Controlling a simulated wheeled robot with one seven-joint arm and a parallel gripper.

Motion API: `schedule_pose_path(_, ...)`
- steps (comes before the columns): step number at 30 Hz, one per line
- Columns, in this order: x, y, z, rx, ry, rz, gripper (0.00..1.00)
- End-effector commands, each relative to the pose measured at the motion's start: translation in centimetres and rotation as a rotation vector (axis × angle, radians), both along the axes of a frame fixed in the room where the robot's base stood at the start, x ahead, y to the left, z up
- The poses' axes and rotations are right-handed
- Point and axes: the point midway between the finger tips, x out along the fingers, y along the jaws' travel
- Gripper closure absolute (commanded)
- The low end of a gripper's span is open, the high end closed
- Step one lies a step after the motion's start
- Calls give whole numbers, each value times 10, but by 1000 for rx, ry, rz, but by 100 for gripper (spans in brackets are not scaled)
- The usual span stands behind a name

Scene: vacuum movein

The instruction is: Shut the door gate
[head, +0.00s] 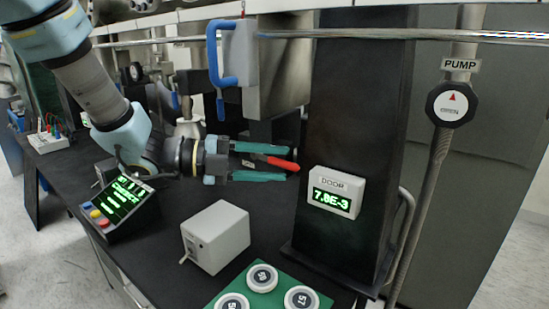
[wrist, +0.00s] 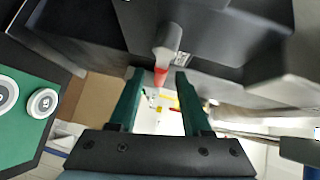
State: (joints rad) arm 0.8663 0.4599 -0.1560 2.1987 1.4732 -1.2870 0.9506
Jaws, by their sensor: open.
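A red-tipped lever, probably the door gate's handle (head: 283,164), shows between my gripper's fingers in the head view. In the wrist view the red end of this lever (wrist: 161,76) hangs from a grey knob, between the two fingertips. My gripper (head: 292,162) has green fingers spread apart, one on each side of the red end. In the wrist view my gripper (wrist: 158,76) shows a gap around the lever; I cannot tell whether either finger touches it. The DOOR display (head: 335,197) reads 7.0E-3 on the dark column to the right.
A blue handle (head: 222,70) hangs above my gripper. A grey box (head: 215,237) and a green mat (head: 290,292) with white round pieces lie on the black bench. A control panel (head: 117,207) stands at left. The PUMP knob (head: 452,104) marked OPEN is at right.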

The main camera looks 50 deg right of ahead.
Motion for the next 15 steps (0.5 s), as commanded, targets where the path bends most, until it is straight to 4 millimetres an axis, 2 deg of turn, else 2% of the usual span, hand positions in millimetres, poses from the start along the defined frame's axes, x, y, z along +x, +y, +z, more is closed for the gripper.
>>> schedule_pose_path(10,-3,-3,-1,1,0,0,52)
schedule_pose_path(15,-3,-3,-1,1,0,0,70)
